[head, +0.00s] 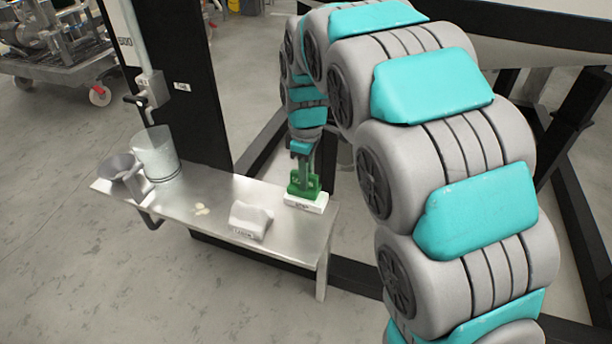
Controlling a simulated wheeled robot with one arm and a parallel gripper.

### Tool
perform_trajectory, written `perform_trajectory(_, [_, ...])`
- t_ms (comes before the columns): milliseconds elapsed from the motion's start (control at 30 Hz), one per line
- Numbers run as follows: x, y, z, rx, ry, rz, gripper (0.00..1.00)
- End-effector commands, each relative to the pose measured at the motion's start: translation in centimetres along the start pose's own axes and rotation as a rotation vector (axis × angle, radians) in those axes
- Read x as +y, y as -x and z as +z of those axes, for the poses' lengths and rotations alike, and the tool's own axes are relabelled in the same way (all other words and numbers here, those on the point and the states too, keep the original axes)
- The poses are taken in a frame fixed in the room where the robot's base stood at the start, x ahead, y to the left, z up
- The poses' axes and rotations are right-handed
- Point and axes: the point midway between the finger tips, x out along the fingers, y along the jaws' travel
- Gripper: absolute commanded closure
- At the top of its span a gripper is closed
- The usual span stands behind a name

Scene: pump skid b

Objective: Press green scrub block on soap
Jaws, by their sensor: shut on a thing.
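The green scrub block (297,189) is at the right end of a metal bench. My gripper (305,174) points down from above and is shut on its upper part. Directly under the green block is a low white block (307,206) with dark lettering on its front. The green block appears to rest on it, but I cannot tell whether they touch. No other piece is clearly recognisable as soap.
The metal bench (185,202) also holds a white-grey shaped block (250,219), a translucent bucket (156,155) and a grey funnel-like cup (121,170). A dark post (185,85) stands behind the bench. The bench's front edge is open to the floor.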

Motion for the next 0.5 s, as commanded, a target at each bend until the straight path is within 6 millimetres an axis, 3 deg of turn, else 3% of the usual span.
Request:
perform_trajectory(267, [-0.1,-0.1,0.0,-0.002,0.0,-0.003,1.0])
perform_trajectory(500, [0.0,1.2,0.0,0.0,0.0,-0.001,1.0])
